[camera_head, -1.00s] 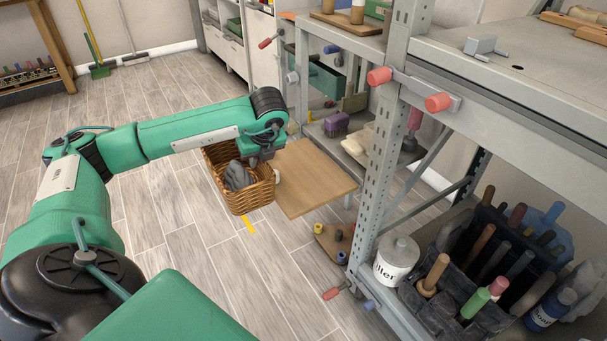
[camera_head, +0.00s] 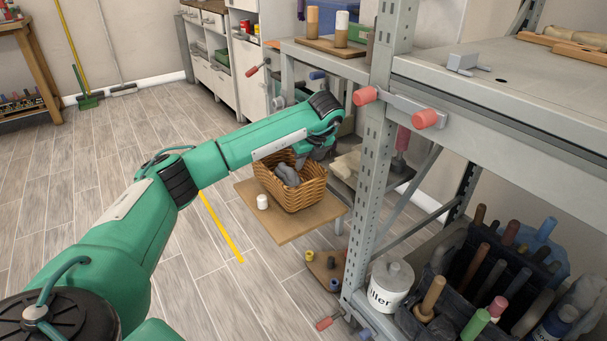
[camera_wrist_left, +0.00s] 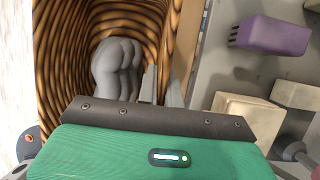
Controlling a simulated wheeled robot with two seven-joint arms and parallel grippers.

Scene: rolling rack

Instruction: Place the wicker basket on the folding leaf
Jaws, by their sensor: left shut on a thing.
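The wicker basket (camera_head: 292,196) is brown and woven, upright, with a grey bundle (camera_head: 287,174) inside. In the head view it is over the wooden folding leaf (camera_head: 275,230), which juts out from the rack. I cannot tell whether its base touches the leaf or hangs just above. My left gripper (camera_head: 318,156) is shut on the basket's rack-side rim; the arm partly hides the fingers. In the left wrist view the basket's inner wall (camera_wrist_left: 66,60) and the grey bundle (camera_wrist_left: 117,68) show close to the gripper. My right gripper is not in view.
The grey rack post (camera_head: 370,180) rises to the right. A wooden board with knobs (camera_head: 326,268) is lower down. Open floor (camera_head: 180,250) lies left of the leaf.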

